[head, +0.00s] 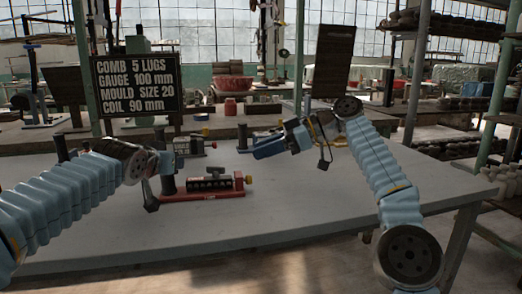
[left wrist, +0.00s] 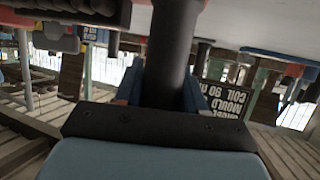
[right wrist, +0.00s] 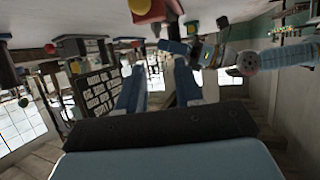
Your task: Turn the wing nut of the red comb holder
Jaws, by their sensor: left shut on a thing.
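The red comb holder (head: 205,197) lies on the grey table in front of my left arm. It has a black ridged body on a red base, and a red end block with a small yellow piece (head: 249,179) at its right. A dark upright post (head: 168,182) stands at its left end. My left gripper (left wrist: 165,85) is shut on this dark post (left wrist: 172,50), which fills the space between its fingers. My right gripper (right wrist: 158,85) is open and empty, above the table right of and behind the holder. A red block with a yellow piece (right wrist: 150,10) shows beyond its fingertips.
A black sign (head: 137,84) with white writing stands at the back left. A dark board (head: 333,62) rises behind my right arm. The table front (head: 290,210) is clear.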

